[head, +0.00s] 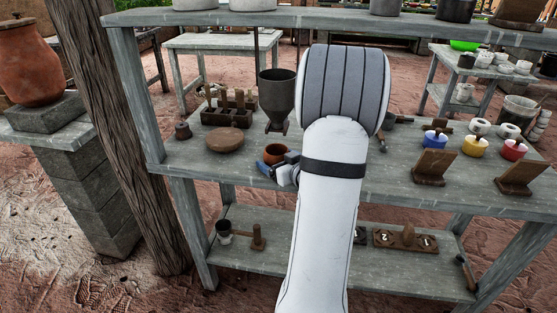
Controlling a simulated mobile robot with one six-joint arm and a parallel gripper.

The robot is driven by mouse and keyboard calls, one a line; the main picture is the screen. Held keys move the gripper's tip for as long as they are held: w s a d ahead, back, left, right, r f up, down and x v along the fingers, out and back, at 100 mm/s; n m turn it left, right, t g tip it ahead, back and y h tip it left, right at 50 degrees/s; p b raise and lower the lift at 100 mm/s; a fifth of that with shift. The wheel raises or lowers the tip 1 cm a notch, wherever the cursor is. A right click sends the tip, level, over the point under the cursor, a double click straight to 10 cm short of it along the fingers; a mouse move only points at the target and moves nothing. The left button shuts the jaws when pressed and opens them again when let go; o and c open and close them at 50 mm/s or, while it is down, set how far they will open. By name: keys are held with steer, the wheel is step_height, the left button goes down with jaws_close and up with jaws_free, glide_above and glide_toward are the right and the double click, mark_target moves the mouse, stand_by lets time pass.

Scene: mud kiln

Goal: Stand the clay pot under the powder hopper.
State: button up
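My gripper (267,164) is at the near side of the pot, with a blue fingertip at the left. My arm and wrist cover much of it, so I cannot tell whether the fingers are open or shut on the pot. I also cannot tell whether the pot touches the tabletop.
A round brown clay slab (225,140) lies left of the pot, with a wooden rack (228,108) behind it. Blue (434,139), yellow (475,146) and red (514,150) pots stand at the right. My arm hides the table's middle. A lower shelf holds tools.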

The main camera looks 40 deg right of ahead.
steer(key=shift+r, duration=0.15)
steer(key=shift+s+r, duration=0.15)
steer(key=p+v, duration=0.2)
steer(key=v, duration=1)
steer(key=w+a+g+h, duration=0.3)
steer(key=w+a+g, duration=0.2)
steer(key=a+g, duration=0.25)
steer(key=s+a+g+y, duration=0.1)
steer(key=s+a+g, duration=0.1)
steer(key=s+a, duration=0.2)
steer(key=s+a+r+g+y, duration=0.1)
steer(key=s+a, duration=0.3)
steer(key=a, duration=0.6)
steer(key=s+a+g+y, duration=0.2)
steer(key=s+a+g, duration=0.1)
steer(key=a, duration=0.5)
steer(key=shift+s+r+n, duration=0.3)
steer(key=shift+s+n, duration=0.1)
steer(key=shift+s, duration=0.2)
